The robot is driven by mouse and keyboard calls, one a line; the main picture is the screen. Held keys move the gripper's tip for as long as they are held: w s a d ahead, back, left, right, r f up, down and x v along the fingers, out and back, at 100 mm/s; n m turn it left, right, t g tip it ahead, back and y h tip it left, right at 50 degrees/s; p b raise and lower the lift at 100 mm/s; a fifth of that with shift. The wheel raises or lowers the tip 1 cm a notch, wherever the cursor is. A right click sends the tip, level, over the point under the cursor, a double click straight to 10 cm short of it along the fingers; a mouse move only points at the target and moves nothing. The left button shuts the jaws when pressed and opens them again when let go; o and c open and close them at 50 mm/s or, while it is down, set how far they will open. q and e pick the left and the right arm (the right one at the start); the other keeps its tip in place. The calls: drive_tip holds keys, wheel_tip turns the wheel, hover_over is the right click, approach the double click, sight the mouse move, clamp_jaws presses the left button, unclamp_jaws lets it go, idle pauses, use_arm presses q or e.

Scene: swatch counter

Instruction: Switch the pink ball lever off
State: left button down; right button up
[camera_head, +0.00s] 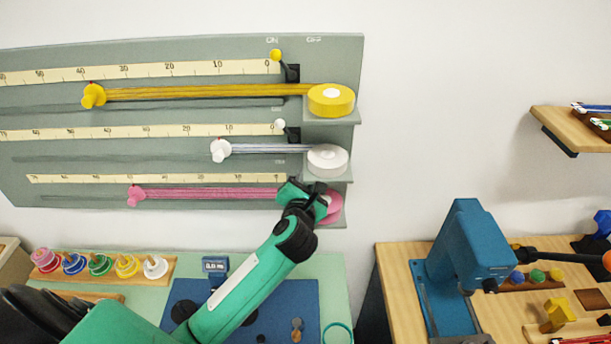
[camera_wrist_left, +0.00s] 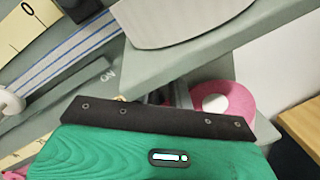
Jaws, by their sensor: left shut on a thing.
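The wall board (camera_head: 334,66) carries three tape rows, and the lowest has a pink roll (camera_head: 335,207) at its right end and a pink clamp (camera_head: 136,195) at its left. My left gripper (camera_head: 314,200) is at the right end of this row, in front of the pink roll. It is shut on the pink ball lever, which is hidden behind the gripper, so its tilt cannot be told. In the left wrist view the pink roll (camera_wrist_left: 240,98) shows just beyond the dark edge of my gripper. My right gripper is not in view.
Above are a yellow ball lever (camera_head: 275,55) and a white ball lever (camera_head: 280,124), both leaning left towards ON. A yellow roll (camera_head: 331,100) and white roll (camera_head: 328,157) jut out on shelves close above my gripper. A blue press (camera_head: 466,245) stands right.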

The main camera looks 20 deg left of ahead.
use_arm(q)
drive_tip(key=c, duration=1.3)
unclamp_jaws()
drive_tip(key=b+v, duration=0.4)
drive_tip(key=v, duration=0.9)
drive_tip(key=shift+s+d+b, duration=0.15)
drive_tip(key=shift+s+b, duration=0.25)
